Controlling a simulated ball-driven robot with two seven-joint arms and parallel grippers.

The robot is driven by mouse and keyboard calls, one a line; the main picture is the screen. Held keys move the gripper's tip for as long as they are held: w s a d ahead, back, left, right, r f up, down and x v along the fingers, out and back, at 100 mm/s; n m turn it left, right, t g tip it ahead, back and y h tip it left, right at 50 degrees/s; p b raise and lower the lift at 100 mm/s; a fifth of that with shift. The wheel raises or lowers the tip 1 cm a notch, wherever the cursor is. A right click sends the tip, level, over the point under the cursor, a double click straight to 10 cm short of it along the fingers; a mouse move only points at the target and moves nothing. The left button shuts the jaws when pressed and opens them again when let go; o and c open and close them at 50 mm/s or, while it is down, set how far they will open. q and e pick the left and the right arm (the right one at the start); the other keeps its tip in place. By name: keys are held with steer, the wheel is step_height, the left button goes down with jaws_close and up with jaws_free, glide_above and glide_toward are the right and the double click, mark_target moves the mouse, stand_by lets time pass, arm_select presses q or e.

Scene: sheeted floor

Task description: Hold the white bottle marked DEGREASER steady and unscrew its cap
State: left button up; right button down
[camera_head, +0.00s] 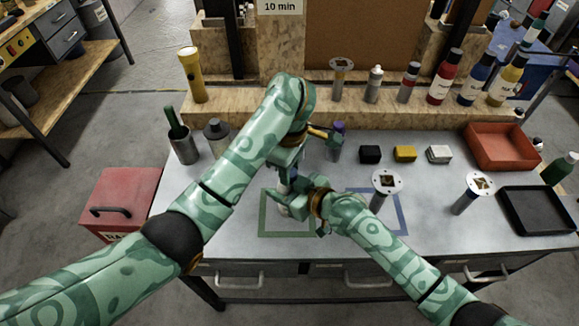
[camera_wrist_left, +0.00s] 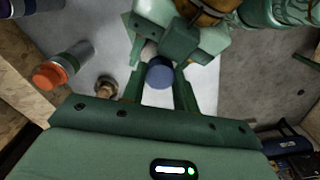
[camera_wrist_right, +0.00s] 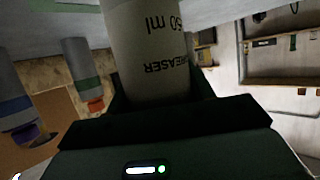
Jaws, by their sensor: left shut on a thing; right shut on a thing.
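The white DEGREASER bottle (camera_head: 283,211) stands over the green square outline on the bench, mostly hidden by my grippers in the head view. In the right wrist view the bottle (camera_wrist_right: 150,50) shows part of its label upside down, and my right gripper (camera_wrist_right: 155,100) is shut around its body. My left gripper (camera_head: 286,180) points down from above, over the right one. In the left wrist view its fingers are shut on the blue cap (camera_wrist_left: 160,73). Whether the cap has turned or is apart from the bottle cannot be told.
A purple-capped bottle (camera_head: 336,142) stands just behind my grippers. A disc-topped cylinder (camera_head: 379,199) stands in the blue square to the right. Black, yellow and white blocks (camera_head: 405,154), a red tray (camera_head: 503,168) and a black tray (camera_head: 536,234) lie farther right. The front-left bench is clear.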

arm_select(q)
steer(key=o, duration=1.1)
step_height(320, 180, up, 4)
steer(key=shift+r, duration=0.25)
steer(key=shift+c, duration=0.4)
step_height(320, 180, up, 3)
steer(key=shift+w+f+m, duration=0.15)
steer(key=shift+f+m, duration=0.05)
steer(key=shift+m, duration=0.9)
steer(key=shift+r+m, duration=0.35)
steer(key=shift+m, duration=0.15)
steer(key=shift+f, duration=0.1)
step_height(320, 180, down, 8)
steer(key=shift+r, duration=0.2)
